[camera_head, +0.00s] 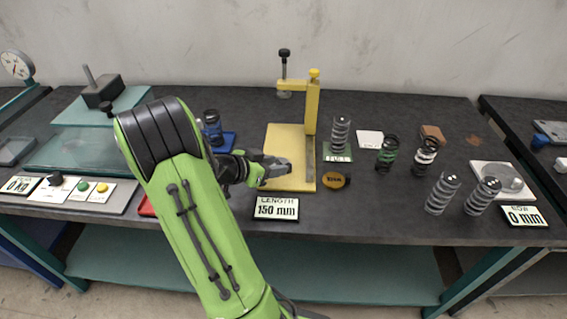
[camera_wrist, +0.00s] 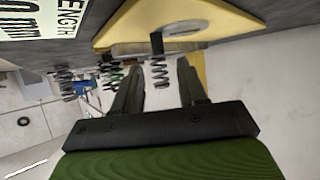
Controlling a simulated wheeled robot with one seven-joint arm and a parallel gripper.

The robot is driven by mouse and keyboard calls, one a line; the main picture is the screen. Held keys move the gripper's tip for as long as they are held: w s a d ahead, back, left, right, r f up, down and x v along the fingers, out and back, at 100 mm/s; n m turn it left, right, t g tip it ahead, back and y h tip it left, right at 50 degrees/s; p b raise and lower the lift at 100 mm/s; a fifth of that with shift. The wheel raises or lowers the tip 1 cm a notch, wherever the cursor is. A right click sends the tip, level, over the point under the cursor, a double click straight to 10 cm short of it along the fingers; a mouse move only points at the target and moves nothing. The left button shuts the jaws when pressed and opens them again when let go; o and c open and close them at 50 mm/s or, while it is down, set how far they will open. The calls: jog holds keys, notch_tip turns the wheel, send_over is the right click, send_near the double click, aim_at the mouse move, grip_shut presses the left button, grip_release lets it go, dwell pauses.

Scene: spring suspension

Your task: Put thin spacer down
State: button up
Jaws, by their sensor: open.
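My gripper (camera_head: 274,168) is open, low over the left front part of the yellow height-gauge base (camera_head: 295,140). In the wrist view its two fingers (camera_wrist: 159,67) stand apart, and I see nothing held between them; a coil spring shows in the gap, farther back. The yellow base (camera_wrist: 225,16) appears upside down there, with a flat grey round piece (camera_wrist: 186,28) on it. That piece may be the thin spacer, but I cannot tell for certain. In the head view my gripper hides part of the base around it.
The gauge's yellow post (camera_head: 312,105) rises behind my gripper. Several springs (camera_head: 388,153) stand farther right.

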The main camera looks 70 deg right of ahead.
jog(key=w+a+r+n+t+y, duration=0.2)
jog(key=w+a+r+n+t, duration=0.15)
jog(key=a, duration=0.45)
jog(key=w+a+r+n+t+y, duration=0.1)
jog(key=w+a+r+n+t, duration=0.2)
jog(key=a, duration=0.5)
jog(key=w+a+r+n+t+y, duration=0.1)
jog(key=w+a+n+t+y, duration=0.1)
jog(key=w+a+n, duration=0.4)
jog(key=s+a+r+n+t+y, duration=0.1)
jog(key=s+a+n+y, duration=0.1)
jog(key=a+n, duration=0.4)
jog(key=s+a+r+n+t+y, duration=0.2)
jog(key=s+a+n, duration=0.3)
jog(key=a, duration=0.6)
jog(key=shift+s+a+r+n+y+p, duration=0.25)
jog(key=shift+a+n+y+p, duration=0.15)
jog(key=shift+y, duration=0.3)
